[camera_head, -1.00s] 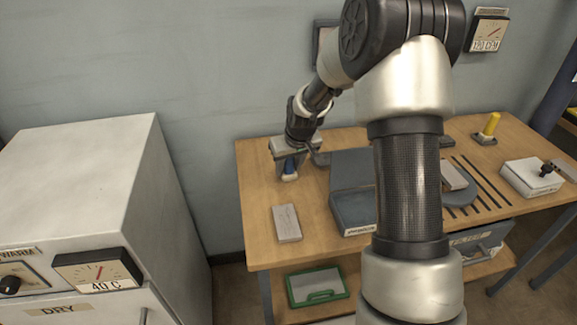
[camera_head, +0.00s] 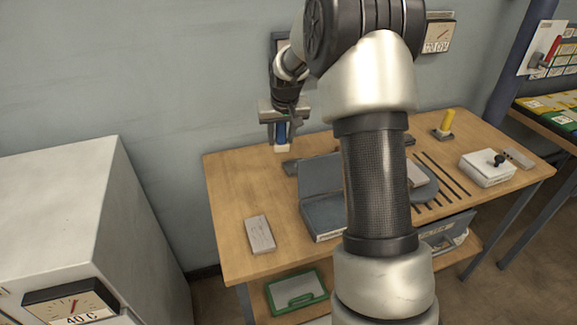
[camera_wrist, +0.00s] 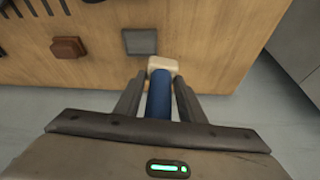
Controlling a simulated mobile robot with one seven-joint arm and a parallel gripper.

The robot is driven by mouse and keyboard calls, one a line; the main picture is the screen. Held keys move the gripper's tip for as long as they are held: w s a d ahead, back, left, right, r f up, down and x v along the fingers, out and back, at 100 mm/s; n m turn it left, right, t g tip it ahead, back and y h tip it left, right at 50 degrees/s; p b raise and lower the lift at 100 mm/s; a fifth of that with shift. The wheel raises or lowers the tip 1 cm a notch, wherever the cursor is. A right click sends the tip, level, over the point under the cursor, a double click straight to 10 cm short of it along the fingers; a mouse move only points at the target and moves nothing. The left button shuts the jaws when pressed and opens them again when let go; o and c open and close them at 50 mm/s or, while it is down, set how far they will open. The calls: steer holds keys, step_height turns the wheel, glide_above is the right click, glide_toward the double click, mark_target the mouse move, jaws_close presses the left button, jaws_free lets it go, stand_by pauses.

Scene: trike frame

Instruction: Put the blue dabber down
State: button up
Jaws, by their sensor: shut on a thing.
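The blue dabber (camera_head: 281,131) is upright between the fingers of my gripper (camera_head: 281,137), with its cream pad (camera_head: 283,148) pointing down. In the head view it hangs near the back left of the wooden table (camera_head: 232,205). In the wrist view my gripper (camera_wrist: 158,100) is shut on the blue handle (camera_wrist: 159,98), and the pad (camera_wrist: 162,66) overlaps the table's edge. The dabber appears to be held above the tabletop, clear of things. A flat grey square (camera_wrist: 139,41) and a brown block (camera_wrist: 68,47) lie beyond the pad.
A grey open case (camera_head: 322,215) and a light flat block (camera_head: 260,234) are on the table. A yellow dabber (camera_head: 447,119) stands in a holder at the right. A white box (camera_head: 487,169) lies farther right. My arm hides the table's middle.

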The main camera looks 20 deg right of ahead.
steer(key=d+f, duration=0.1)
steer(key=w+d+f+m, duration=0.1)
steer(key=d+f, duration=0.1)
steer(key=d+f+m+h, duration=0.1)
steer(key=d+f, duration=0.1)
steer(key=shift+w+d+f+b, duration=0.1)
steer(key=shift+w+d+b, duration=0.15)
steer(key=shift+b, duration=0.1)
steer(key=shift+a+f+b, duration=0.1)
steer(key=shift+f+b, duration=0.2)
steer(key=shift+f, duration=2)
